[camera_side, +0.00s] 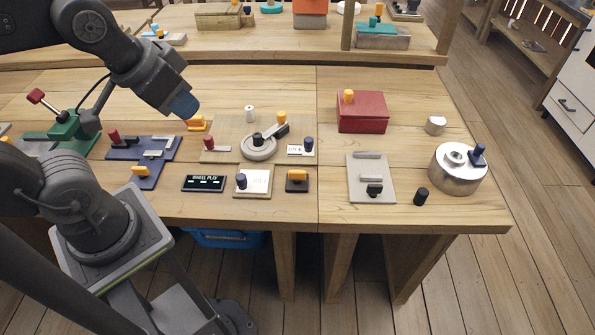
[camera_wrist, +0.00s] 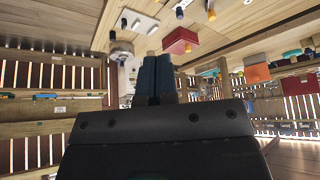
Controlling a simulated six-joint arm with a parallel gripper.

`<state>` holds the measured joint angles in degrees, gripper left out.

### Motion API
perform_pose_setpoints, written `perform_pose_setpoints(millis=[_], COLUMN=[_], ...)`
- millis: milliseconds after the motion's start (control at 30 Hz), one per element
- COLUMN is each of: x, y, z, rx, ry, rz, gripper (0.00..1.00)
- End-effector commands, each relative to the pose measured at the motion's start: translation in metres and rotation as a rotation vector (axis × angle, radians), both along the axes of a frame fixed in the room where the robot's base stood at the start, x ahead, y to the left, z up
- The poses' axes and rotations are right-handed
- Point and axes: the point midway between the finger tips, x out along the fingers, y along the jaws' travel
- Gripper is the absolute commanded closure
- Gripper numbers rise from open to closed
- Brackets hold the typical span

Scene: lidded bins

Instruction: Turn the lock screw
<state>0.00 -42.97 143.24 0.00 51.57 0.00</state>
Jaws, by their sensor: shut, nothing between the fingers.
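I cannot tell for sure which part is the lock screw. A round silver bin (camera_side: 458,170) stands at the right of the bench, with a dark blue knob (camera_side: 478,153) at its lid's edge. My gripper (camera_side: 187,106) is above the bench at left, apart from these things. Its blue fingers (camera_wrist: 154,78) are together and empty in the wrist view, where the red box (camera_wrist: 180,41) also shows.
A board with a round grey dial (camera_side: 258,147) lies mid-bench. A blue L-shaped plate (camera_side: 140,149) and a green fixture (camera_side: 62,127) lie at left. Small loose pieces include a black cylinder (camera_side: 421,196) and a silver one (camera_side: 435,125). Bench behind the red box is clear.

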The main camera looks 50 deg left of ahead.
Motion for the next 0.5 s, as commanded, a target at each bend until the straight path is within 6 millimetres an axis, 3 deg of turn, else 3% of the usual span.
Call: perform_pose_setpoints(millis=[67, 267, 367, 500], x=[0.000, 0.010, 0.029, 0.068], y=[0.000, 0.000, -0.001, -0.002], z=[0.000, 0.000, -0.001, -0.010], rx=[0.000, -0.014, -0.041, -0.089], ry=[0.000, 0.023, 0.066, 0.144], rz=[0.000, 0.026, 0.080, 0.193], gripper=[1.00, 0.82, 0.72, 0.59])
